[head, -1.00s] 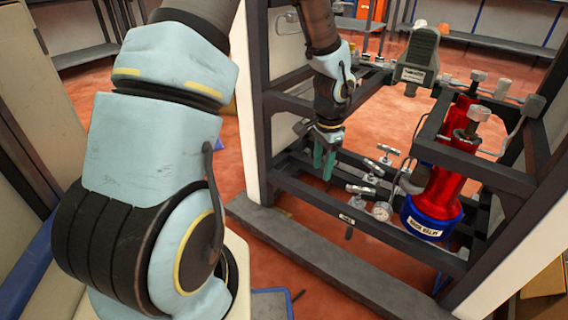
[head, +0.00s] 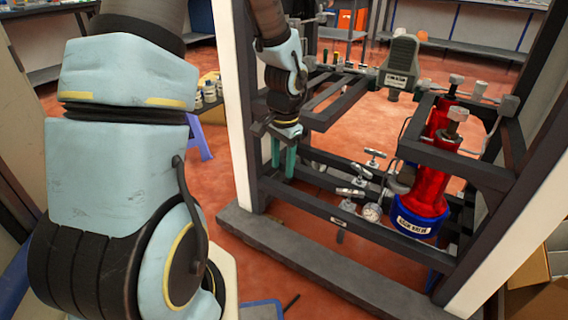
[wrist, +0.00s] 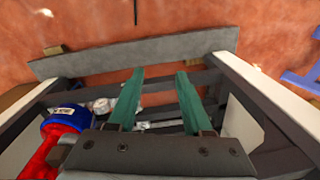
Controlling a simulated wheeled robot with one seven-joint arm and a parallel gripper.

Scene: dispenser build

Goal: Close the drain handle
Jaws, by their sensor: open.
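A small dark lever (head: 340,236) hangs below a white label (head: 338,221) on the rack's low front bar. The label is too small to read, so I cannot tell if this is the drain handle. Several silver T-handled valves (head: 352,192) stand just behind that bar. My gripper (head: 283,168) points down inside the rack's left end, left of the valves and apart from them. In the wrist view my gripper (wrist: 159,75) has its two teal fingers spread with nothing held between them. The lever is not clearly visible there.
A red cylinder with a blue base (head: 420,220) stands right of the valves beside a pressure gauge (head: 371,212). The rack's white left post (head: 237,110) is close to my gripper. A grey floor beam (head: 310,262) runs along the front. Open floor lies behind the rack.

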